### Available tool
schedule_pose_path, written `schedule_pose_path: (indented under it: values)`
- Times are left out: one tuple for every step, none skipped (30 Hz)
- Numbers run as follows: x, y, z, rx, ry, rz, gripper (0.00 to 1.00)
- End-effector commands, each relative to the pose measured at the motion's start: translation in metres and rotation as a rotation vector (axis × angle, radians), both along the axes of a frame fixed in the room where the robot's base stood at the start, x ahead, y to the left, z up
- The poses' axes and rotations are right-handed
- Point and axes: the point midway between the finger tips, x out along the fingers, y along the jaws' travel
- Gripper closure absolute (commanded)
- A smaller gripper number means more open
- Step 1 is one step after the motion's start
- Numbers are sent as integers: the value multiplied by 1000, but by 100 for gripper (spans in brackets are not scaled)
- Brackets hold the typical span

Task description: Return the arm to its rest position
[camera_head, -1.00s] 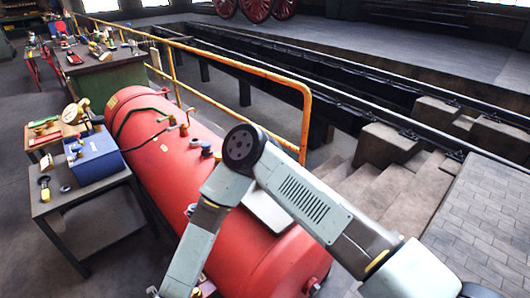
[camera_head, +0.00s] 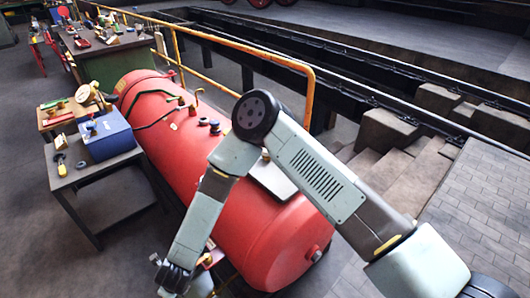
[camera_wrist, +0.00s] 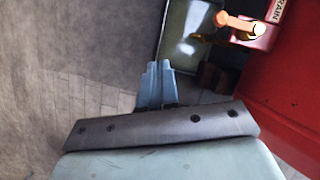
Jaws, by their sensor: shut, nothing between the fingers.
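My arm reaches from the lower right of the head view up to a dark elbow joint and down to the lower left, in front of a red boiler (camera_head: 255,235). Its wrist end is near the bottom edge, low beside the boiler's left side. In the wrist view my gripper (camera_wrist: 157,78) has its two pale blue fingers together, with nothing between them. The fingers are over grey floor, left of the boiler's red surface (camera_wrist: 285,105). The fingertips are not clearly visible in the head view.
An orange lever (camera_wrist: 238,25) and a tray (camera_wrist: 185,35) lie close right of the fingers. A dark bench with a blue box (camera_head: 107,137) stands left of the boiler. A yellow railing (camera_head: 250,57) runs behind it. Stone steps (camera_head: 392,172) are at right.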

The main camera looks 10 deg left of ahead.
Motion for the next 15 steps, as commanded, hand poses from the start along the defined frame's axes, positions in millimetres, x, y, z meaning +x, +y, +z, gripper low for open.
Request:
schedule_pose_path:
  values:
    - [9,2,8,10,-12,17,100]
    - [13,3,11,15,-17,27,100]
    - [20,4,17,22,-27,45,100]
    - [26,5,22,28,-36,60,100]
    - [31,5,27,34,-42,74,100]
    - [41,6,35,43,-57,95,100]
    - [48,7,41,49,-66,113,100]
    - [56,7,48,56,-79,133,100]
    - [68,8,58,66,-98,161,100]
    - [77,7,67,73,-112,183,100]
    - [86,7,75,78,-126,207,100]
    - [97,5,86,86,-147,239,100]
    - [106,4,94,90,-162,261,100]
    - [114,3,102,94,-176,284,100]
    - [126,1,113,99,-198,314,100]
